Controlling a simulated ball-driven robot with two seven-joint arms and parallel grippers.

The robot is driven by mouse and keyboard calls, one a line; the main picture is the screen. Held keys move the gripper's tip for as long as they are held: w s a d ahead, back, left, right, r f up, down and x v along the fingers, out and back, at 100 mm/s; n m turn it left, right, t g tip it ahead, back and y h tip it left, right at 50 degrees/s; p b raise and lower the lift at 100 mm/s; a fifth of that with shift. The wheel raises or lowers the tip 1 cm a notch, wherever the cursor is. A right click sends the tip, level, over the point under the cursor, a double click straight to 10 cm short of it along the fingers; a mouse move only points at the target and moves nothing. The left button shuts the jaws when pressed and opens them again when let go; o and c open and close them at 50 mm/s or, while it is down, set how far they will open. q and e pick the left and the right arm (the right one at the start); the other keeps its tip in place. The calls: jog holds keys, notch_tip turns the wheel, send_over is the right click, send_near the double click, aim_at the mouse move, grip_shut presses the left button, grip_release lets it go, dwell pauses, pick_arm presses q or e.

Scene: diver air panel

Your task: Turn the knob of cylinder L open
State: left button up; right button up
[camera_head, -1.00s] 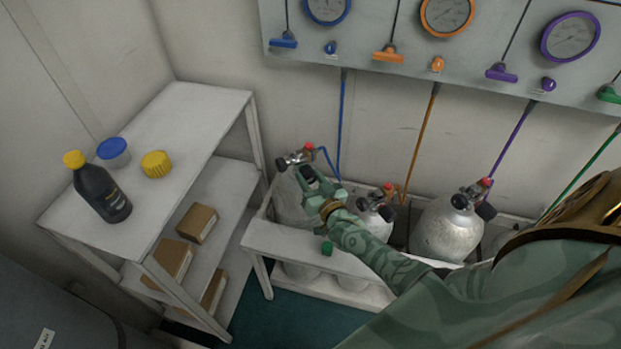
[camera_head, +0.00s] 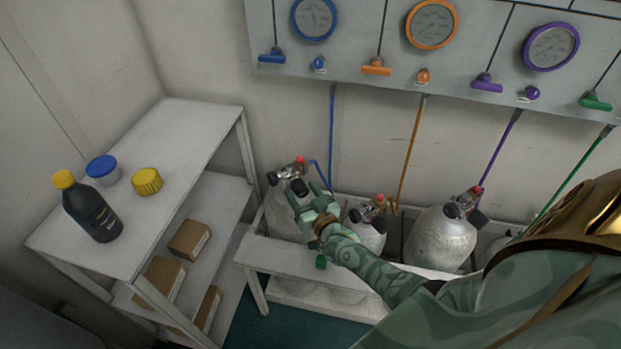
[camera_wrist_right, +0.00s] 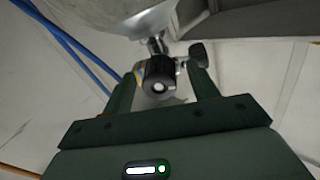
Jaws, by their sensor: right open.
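The leftmost grey cylinder (camera_head: 279,221), with the blue hose, stands in the rack. I take it to be cylinder L, but no label is legible. Its metal valve has a red cap on top and a black knob (camera_head: 299,187) facing my right gripper (camera_head: 306,194). The right gripper is open, with one finger on each side of that knob. In the right wrist view the round black knob (camera_wrist_right: 157,86) has a pale centre and sits between the two open fingers (camera_wrist_right: 162,92). I cannot tell whether either finger touches it. My left gripper is out of view.
Other cylinders (camera_head: 441,240) stand to the right in the white rack (camera_head: 290,262), partly behind my right arm. A gauge panel (camera_head: 345,52) hangs above with coloured hoses. A white shelf (camera_head: 190,125) at the left holds a dark bottle (camera_head: 92,209), tubs and boxes.

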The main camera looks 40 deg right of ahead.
jog(key=s+a+p, duration=0.2)
jog(key=s+p, duration=0.1)
jog(key=s, duration=1.3)
jog(key=shift+p, duration=0.3)
jog(key=shift+o, duration=0.3)
jog(key=shift+r, duration=0.1)
